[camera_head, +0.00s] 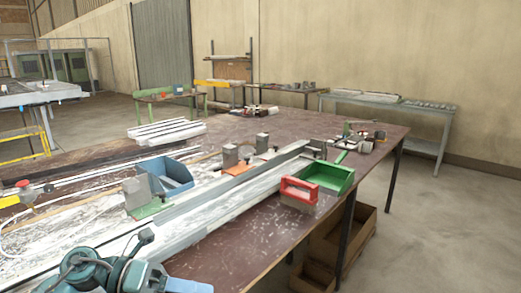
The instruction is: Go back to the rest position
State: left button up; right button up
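Neither of my grippers shows in the head view. The brown workbench (262,238) fills the lower middle of the view. A long grey-white profile (222,207) lies diagonally along it. Metal clamp blocks stand beside the profile, one on a green base (150,209) and one on an orange base (238,169). A teal and black power tool (118,274) is at the bottom left, partly cut off by the picture edge.
A blue bin (168,173), a green bin (327,176) and a red-handled block (298,194) sit on the bench. White profiles (165,131) are stacked at the back left. Wooden crates (348,235) stand under the right edge. The floor at the right is clear.

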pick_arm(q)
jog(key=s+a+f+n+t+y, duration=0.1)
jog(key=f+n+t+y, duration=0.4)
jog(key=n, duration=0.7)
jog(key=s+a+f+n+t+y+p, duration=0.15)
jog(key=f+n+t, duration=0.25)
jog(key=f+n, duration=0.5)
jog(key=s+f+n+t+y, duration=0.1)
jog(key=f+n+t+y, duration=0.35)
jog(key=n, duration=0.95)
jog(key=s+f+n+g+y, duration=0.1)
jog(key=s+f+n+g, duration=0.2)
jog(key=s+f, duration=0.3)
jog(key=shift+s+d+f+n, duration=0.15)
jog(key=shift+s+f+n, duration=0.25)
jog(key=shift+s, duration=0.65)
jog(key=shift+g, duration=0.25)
